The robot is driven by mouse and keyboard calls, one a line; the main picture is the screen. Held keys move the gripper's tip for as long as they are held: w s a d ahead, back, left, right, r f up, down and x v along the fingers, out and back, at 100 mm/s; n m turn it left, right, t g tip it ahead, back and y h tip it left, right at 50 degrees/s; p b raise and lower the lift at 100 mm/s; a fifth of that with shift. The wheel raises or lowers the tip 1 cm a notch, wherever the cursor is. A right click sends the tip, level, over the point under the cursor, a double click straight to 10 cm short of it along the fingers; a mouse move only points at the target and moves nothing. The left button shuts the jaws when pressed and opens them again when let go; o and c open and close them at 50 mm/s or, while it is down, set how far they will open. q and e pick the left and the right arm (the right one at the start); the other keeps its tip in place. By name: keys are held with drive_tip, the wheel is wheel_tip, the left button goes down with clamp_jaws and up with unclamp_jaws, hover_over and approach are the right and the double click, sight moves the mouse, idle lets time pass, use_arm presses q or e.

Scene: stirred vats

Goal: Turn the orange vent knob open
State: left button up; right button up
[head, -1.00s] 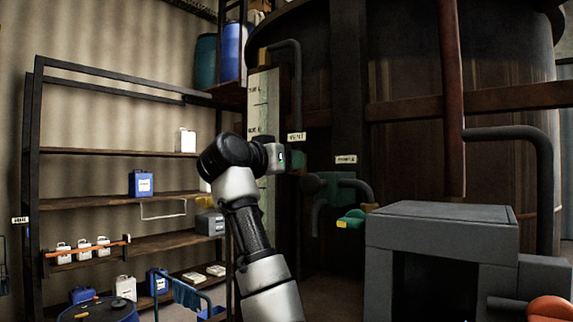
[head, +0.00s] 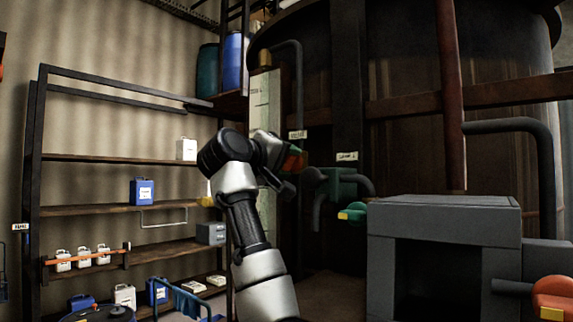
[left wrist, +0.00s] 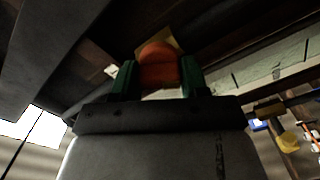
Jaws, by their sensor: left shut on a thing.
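The orange vent knob (left wrist: 158,72) sits between the two green fingers of my left gripper (left wrist: 158,80) in the left wrist view, with a yellowish part behind it. In the head view my left gripper (head: 288,153) is at the dark vat's left side, below a small white label. It is shut on the knob, and a bit of orange (head: 296,160) shows at its fingers. The fingers and wrist hide much of the knob in the head view. My right gripper is not in view.
A green valve handle with a yellow tip (head: 352,212) is just right of my left arm. A grey box-shaped housing (head: 445,218) stands right of it. Another orange handle (head: 553,292) is at the lower right. A shelf rack (head: 130,209) with jugs is at left.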

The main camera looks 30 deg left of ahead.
use_arm(q)
drive_tip(key=n, duration=0.6)
drive_tip(key=shift+f+b, duration=0.2)
drive_tip(key=shift+b, duration=0.15)
drive_tip(key=shift+n, duration=0.3)
drive_tip(key=o, duration=0.9)
drive_tip(key=shift+a, duration=0.1)
drive_tip(key=shift+s, duration=0.1)
drive_tip(key=shift+s+b, duration=0.2)
drive_tip(key=shift+b, duration=0.15)
drive_tip(key=s+b, duration=0.1)
drive_tip(key=s, duration=0.2)
drive_tip(key=s+b, duration=0.2)
drive_tip(key=s, duration=0.1)
drive_tip(key=s+a+b, duration=0.1)
drive_tip(key=s+b, duration=0.1)
drive_tip(key=s, duration=0.2)
drive_tip(key=shift+s, duration=0.1)
